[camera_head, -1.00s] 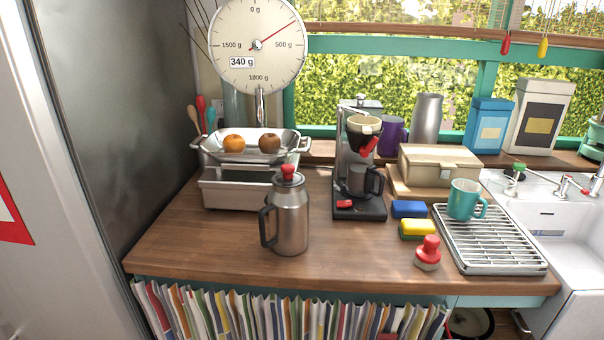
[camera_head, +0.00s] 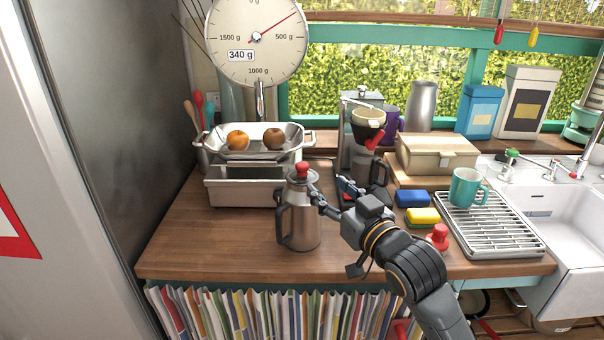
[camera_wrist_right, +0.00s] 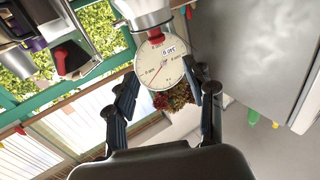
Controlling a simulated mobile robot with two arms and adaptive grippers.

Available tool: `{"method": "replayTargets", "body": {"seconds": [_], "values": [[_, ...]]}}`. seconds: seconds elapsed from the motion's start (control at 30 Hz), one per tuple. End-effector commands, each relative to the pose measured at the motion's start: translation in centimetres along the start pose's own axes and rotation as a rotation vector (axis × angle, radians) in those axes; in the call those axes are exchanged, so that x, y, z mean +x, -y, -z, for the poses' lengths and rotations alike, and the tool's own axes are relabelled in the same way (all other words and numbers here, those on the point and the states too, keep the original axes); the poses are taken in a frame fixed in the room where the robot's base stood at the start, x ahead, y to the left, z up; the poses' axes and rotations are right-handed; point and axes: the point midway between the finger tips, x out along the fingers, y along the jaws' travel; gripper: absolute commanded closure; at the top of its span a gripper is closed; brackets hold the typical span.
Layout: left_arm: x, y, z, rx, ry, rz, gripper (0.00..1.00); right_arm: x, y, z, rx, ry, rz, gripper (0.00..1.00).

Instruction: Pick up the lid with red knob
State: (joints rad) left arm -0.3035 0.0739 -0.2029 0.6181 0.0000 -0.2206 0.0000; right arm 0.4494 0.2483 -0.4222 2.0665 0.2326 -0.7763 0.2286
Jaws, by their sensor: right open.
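The lid with a red knob (camera_head: 302,170) sits on top of the upright steel jug (camera_head: 304,222) on the wooden counter. My right gripper (camera_head: 333,193) is open and empty, just right of the lid, with one finger close to the jug's upper side; I cannot tell if it touches. The right wrist view is upside down. There the red knob (camera_wrist_right: 155,36) and the jug (camera_wrist_right: 143,12) show at the top, beyond the fingertips of the open gripper (camera_wrist_right: 160,74). My left gripper is not in view.
A white scale tray with fruit (camera_head: 222,152) stands behind left. A coffee maker (camera_head: 362,150) is behind my right gripper. A second red-knobbed piece (camera_head: 438,238), sponges (camera_head: 423,216) and a metal rack (camera_head: 490,238) lie to the right. The counter left of the jug is clear.

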Motion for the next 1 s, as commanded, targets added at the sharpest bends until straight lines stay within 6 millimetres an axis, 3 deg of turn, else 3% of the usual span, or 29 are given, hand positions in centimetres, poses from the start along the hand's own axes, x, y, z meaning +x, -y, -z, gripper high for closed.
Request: {"method": "replayTargets", "body": {"seconds": [0.3,0.67,1.0], "values": [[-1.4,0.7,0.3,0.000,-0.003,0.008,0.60,5.7,0.0,0.1,0.000,0.002,-0.001,0.46],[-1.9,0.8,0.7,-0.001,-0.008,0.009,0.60,8.2,0.0,-0.1,0.000,0.002,-0.001,0.46],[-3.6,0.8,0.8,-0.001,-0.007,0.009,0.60,12.1,-0.2,-0.4,-0.001,0.003,-0.002,0.46]]}}
